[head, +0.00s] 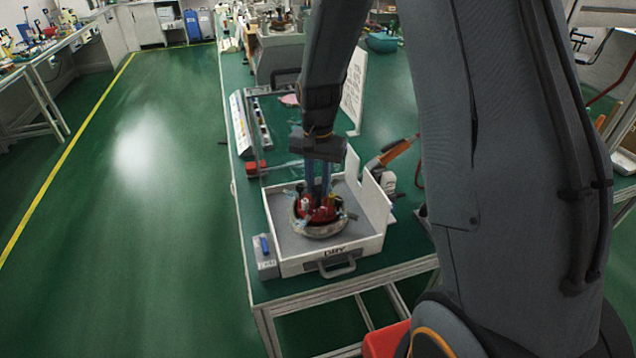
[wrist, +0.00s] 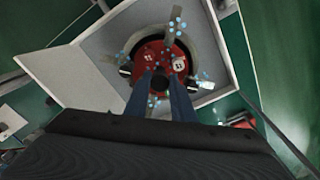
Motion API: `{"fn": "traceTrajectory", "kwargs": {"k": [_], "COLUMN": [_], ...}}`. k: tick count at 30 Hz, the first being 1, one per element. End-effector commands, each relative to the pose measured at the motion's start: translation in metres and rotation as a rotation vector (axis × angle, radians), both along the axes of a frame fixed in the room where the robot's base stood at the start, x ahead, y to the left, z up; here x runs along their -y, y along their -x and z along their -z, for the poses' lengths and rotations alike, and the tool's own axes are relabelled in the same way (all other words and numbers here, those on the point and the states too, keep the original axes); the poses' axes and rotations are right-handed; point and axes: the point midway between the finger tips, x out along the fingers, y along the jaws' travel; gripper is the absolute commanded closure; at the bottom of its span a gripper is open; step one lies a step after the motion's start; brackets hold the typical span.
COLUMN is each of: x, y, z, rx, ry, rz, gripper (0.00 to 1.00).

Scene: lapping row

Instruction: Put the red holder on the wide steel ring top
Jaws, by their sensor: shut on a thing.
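The red holder (head: 320,214) is a round red piece with a dark post in its middle. It also shows in the wrist view (wrist: 151,51), with small labelled pots on it. The wide steel ring (head: 318,231) lies around and below it, inside a white tray box; its curved rim shows in the wrist view (wrist: 198,30). My gripper (head: 322,190) points down over the ring, its blue fingers shut on the dark post of the holder (wrist: 160,82). The holder appears within the ring's outline; whether it touches the ring top cannot be told.
The white box (head: 372,246) marked "DRY" has a raised flap at its right. A small grey block with a blue top (head: 265,257) stands at its left. An orange-handled tool (head: 392,153) lies behind. The green floor at left is clear.

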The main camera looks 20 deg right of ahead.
Motion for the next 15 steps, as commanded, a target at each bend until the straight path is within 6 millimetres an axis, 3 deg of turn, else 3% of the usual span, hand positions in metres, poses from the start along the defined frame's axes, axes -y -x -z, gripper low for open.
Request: {"fn": "traceTrajectory", "kwargs": {"k": [3,4,7,15], "x": [0.0,-0.0001,0.0,0.0], "y": [-0.0004,0.0001,0.0001,0.0001], "z": [0.0004,0.0008,0.0007,0.0004], "rx": [0.001,0.0,0.0,0.0], "ry": [0.0,0.0,0.0,0.0], "rz": [0.0,0.0,0.0,0.0], "gripper": [1.0,0.74,0.59,0.59]}}
